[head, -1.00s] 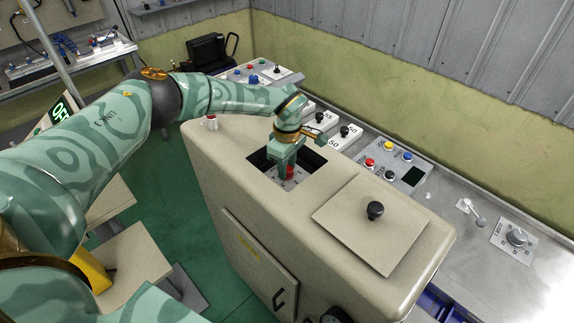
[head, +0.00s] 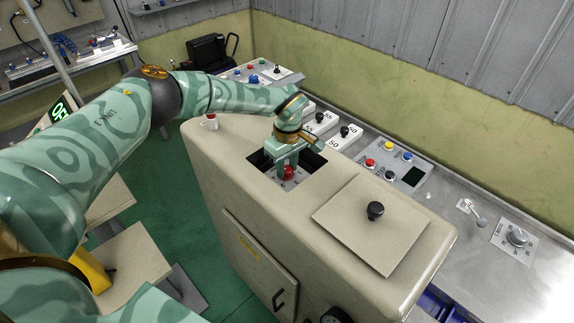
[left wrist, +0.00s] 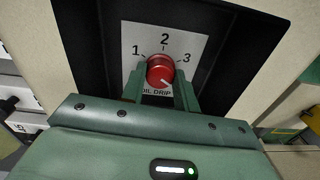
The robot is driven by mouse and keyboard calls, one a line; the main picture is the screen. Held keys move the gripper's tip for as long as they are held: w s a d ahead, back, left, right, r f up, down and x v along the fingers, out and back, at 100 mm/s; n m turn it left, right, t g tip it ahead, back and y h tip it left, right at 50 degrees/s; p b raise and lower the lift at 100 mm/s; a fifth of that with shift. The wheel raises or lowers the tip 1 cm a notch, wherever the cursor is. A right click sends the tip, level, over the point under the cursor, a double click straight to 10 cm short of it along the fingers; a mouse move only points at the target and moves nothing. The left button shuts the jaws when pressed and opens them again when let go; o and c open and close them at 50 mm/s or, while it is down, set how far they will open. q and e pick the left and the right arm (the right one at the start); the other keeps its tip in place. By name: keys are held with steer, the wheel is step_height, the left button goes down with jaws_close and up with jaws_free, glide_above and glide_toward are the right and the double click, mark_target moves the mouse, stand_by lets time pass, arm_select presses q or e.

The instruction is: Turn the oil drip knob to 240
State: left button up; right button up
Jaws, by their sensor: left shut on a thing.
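The red oil drip knob (head: 289,172) sits in a square dark recess in the top of the beige cabinet. In the left wrist view the red knob (left wrist: 160,69) stands on a white plate (left wrist: 193,43) marked 1, 2, 3 and OIL DRIP; no 240 shows. A pale mark on the knob points to the lower right, below the 3. My left gripper (head: 283,168) reaches down into the recess, shut on the knob, with one finger on each side. My right gripper is not in view.
The recess walls (head: 310,158) stand close around the gripper. A beige lid with a black knob (head: 375,210) lies on the cabinet top. Behind are white blocks with black knobs (head: 344,131), a button panel (head: 388,160) and a dial (head: 517,237).

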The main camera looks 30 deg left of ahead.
mark_target(288, 168)
arm_select(q)
steer(key=o, duration=1)
steer(key=shift+c, duration=0.2)
step_height(288, 168, up, 16)
steer(key=shift+w+r+p, duration=0.2)
steer(key=shift+p, duration=0.2)
